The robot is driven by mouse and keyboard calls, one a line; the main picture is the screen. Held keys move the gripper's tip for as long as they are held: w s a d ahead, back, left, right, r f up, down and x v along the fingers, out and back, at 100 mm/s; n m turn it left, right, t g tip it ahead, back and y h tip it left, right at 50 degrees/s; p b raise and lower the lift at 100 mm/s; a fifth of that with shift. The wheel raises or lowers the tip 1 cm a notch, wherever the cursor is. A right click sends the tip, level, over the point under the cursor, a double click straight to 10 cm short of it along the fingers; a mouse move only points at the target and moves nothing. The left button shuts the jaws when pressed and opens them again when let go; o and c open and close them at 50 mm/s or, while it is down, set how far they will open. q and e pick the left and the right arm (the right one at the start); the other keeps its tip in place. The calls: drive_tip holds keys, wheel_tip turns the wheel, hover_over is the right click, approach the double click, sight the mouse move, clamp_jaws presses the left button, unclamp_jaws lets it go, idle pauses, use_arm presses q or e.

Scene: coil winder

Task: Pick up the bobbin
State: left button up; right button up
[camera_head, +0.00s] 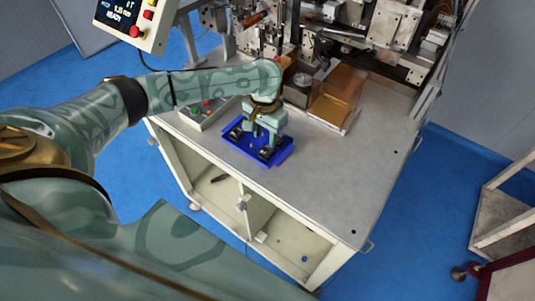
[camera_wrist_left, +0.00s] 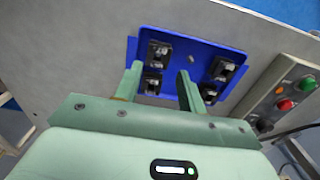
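A blue tray (camera_head: 283,155) lies on the grey bench top; it also shows in the left wrist view (camera_wrist_left: 206,45). Several dark holders with pale metallic parts stand on it, such as one dark holder (camera_wrist_left: 158,53) and another (camera_wrist_left: 223,70). I cannot tell which small part is the bobbin. My left gripper (camera_head: 262,137) points down over the tray. In the left wrist view, the fingers of the left gripper (camera_wrist_left: 160,73) are apart, with holders visible between and beyond them. I see nothing clamped between them. My right gripper is not in view.
A control box (camera_wrist_left: 285,92) with red and green buttons sits beside the tray. The coil winder (camera_head: 385,25) and an amber cover (camera_head: 335,98) stand behind. A screen (camera_head: 135,20) is at upper left. The bench (camera_head: 345,185) is clear right of the tray.

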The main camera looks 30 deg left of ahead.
sight(265, 149)
use_arm(q)
drive_tip(key=shift+s+f, duration=0.1)
drive_tip(key=shift+f, duration=0.65)
wheel_tip(265, 149, down, 5)
drive_tip(key=shift+d+f+b, duration=0.1)
drive_tip(key=shift+b, duration=0.95)
drive_tip(key=c, duration=0.6)
